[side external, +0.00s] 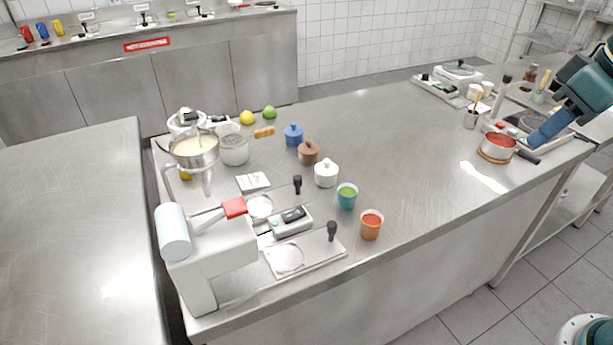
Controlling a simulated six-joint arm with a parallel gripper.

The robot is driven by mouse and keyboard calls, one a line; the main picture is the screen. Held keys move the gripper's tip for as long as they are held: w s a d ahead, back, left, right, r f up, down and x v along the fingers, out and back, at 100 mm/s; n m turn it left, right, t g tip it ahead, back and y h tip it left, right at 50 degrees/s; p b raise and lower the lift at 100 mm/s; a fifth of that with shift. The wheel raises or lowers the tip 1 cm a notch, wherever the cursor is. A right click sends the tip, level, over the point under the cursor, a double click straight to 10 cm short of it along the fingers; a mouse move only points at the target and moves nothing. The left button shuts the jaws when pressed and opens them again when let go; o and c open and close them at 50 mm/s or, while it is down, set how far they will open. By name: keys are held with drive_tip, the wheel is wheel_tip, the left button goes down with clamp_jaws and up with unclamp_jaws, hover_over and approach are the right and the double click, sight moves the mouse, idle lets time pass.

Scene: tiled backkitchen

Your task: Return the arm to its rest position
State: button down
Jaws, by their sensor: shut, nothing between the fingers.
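My arm reaches in from the right edge of the side external view, over the right end of the steel counter (400,125). My gripper (534,141) is the blue end of the arm, pointing down and left. It is shut and empty. In the picture its tip lies just right of a pot of red sauce (498,147) and above the pot's dark handle (528,157). I cannot tell its exact height, or whether it touches anything.
The pot stands on a wooden trivet (483,156). A utensil cup (471,118) and a scale (459,73) are behind it. The counter's middle is clear.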

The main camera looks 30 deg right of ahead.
drive_tip(key=s+d+f+m+t, duration=0.1)
drive_tip(key=s+d+f, duration=0.2)
drive_tip(key=s, duration=0.4)
drive_tip(key=shift+s+f, duration=0.25)
drive_tip(key=shift+f, duration=0.1)
